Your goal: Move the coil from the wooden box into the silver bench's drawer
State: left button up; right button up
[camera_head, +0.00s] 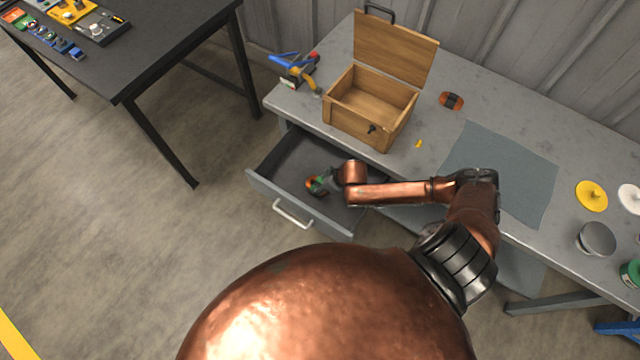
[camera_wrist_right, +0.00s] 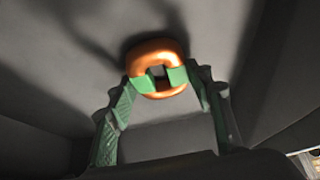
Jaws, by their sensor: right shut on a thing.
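The coil, an orange copper ring, is inside the open drawer (camera_head: 268,192) of the silver bench (camera_head: 490,84). In the right wrist view the coil (camera_wrist_right: 155,49) is between the green fingertips of my right gripper (camera_wrist_right: 160,80), which is shut on it. In the head view the right gripper (camera_head: 319,184) and a bit of the coil (camera_head: 310,183) are low over the drawer floor; whether the coil touches the floor I cannot tell. The wooden box (camera_head: 351,119) stands on the bench with its lid up and looks empty inside. My left gripper is not in view.
A dark-banded orange piece (camera_head: 451,100), a grey mat (camera_head: 520,165), a yellow disc (camera_head: 591,196), a grey round tin (camera_head: 596,239) and blue-handled tools (camera_head: 292,66) lie on the bench. A dark table (camera_head: 150,45) stands at the left. The drawer's left part is clear.

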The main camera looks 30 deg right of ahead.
jog(key=shift+f, duration=0.1)
jog(key=o, duration=1.5)
jog(key=p+v, duration=0.3)
jog(key=v, duration=0.9)
jog(key=shift+r, duration=0.25)
